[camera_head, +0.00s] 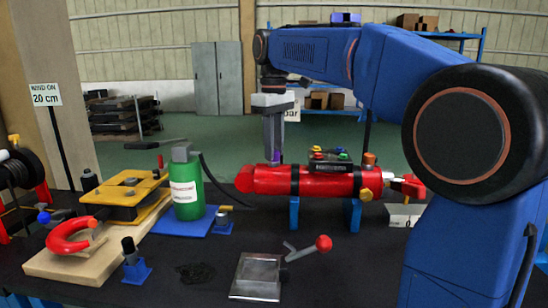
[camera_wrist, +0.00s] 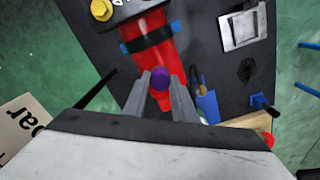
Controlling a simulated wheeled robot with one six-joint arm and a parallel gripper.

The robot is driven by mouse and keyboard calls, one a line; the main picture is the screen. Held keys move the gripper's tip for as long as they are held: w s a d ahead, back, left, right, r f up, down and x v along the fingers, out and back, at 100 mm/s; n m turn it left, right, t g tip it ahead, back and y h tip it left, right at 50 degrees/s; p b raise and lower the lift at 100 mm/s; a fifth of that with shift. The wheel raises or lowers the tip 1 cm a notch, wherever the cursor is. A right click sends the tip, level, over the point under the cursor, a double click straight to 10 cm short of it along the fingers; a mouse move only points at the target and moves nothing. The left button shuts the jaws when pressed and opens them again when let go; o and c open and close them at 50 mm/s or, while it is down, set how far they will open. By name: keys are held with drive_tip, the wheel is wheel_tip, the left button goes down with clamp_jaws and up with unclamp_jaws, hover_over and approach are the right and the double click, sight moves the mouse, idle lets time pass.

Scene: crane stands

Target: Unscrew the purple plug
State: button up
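The red cylinder (camera_head: 300,181) lies level on blue supports on the dark bench; its red body also shows in the wrist view (camera_wrist: 152,52). The purple plug (camera_wrist: 160,78) is at the cylinder's upper left end; a sliver of it shows in the head view (camera_head: 276,157). My gripper (camera_head: 272,158) points straight down over that end. In the wrist view, my gripper's fingertips (camera_wrist: 160,80) stand on either side of the plug and look closed against it. The plug's lower part and its seat are hidden, so I cannot tell how far it sits in the cylinder.
A dark block with coloured knobs (camera_head: 330,160) sits on the cylinder, right of my gripper. A green bottle (camera_head: 187,192) with a black hose stands close on the left. A metal plate (camera_head: 256,276) and a red-knobbed lever (camera_head: 322,243) lie in front.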

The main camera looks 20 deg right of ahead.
clamp_jaws()
drive_tip(key=shift+r, duration=0.1)
drive_tip(key=n, duration=0.5)
idle(0.3)
drive_tip(key=shift+n, duration=0.5)
drive_tip(key=n, duration=0.4)
drive_tip(key=shift+n, duration=0.4)
